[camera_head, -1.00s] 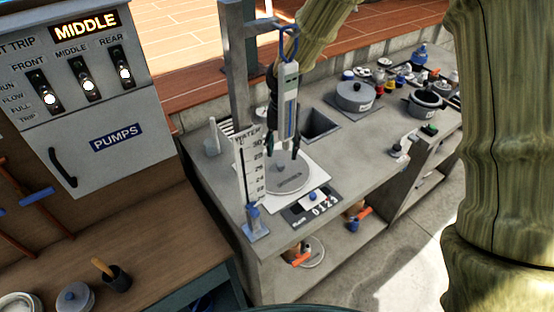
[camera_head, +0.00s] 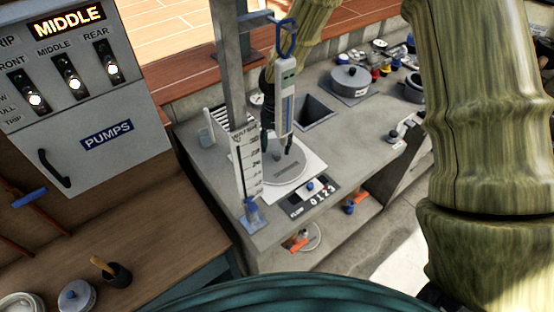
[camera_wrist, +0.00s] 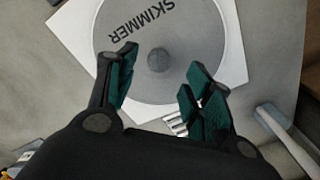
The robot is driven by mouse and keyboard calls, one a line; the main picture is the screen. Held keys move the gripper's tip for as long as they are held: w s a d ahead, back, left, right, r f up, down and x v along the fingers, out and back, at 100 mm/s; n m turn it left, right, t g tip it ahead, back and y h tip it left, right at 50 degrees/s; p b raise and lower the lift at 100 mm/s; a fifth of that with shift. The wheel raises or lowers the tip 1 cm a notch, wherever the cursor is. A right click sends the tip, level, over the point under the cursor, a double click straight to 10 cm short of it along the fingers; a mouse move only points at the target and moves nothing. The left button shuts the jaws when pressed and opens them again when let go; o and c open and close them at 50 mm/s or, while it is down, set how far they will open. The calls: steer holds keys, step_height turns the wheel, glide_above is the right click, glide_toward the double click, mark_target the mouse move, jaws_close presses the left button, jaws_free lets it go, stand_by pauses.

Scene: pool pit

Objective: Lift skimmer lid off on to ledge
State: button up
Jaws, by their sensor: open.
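The skimmer lid (camera_wrist: 174,82) is a round grey disc with a knob (camera_wrist: 158,60) at its middle and the word SKIMMER on it. It lies flat on a white square plate (camera_wrist: 234,62) set in the grey counter. In the head view the lid (camera_head: 287,174) is partly hidden behind my gripper (camera_head: 276,149) and a hanging thermometer. My gripper (camera_wrist: 160,82) is open and empty above the lid in the wrist view. Its two green-padded fingers are on either side of the knob's line, with the knob just beyond the tips. The exact height over the knob cannot be told.
A hanging thermometer (camera_head: 287,95) and a water gauge (camera_head: 248,165) stand close to the lid. A square opening (camera_head: 312,112) and a lidded pot (camera_head: 350,78) are behind. A dial panel (camera_head: 309,196) is at the counter's front. Bare counter (camera_head: 360,140) lies to the right.

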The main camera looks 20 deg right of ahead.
mark_target(277, 153)
steer(key=shift+s+d+f+p, duration=0.1)
steer(key=shift+f+p, duration=0.5)
steer(key=shift+f, duration=0.7)
steer(key=shift+s+f+p, duration=0.1)
steer(key=shift+f+p, duration=0.5)
steer(key=shift+f, duration=0.65)
jaws_close()
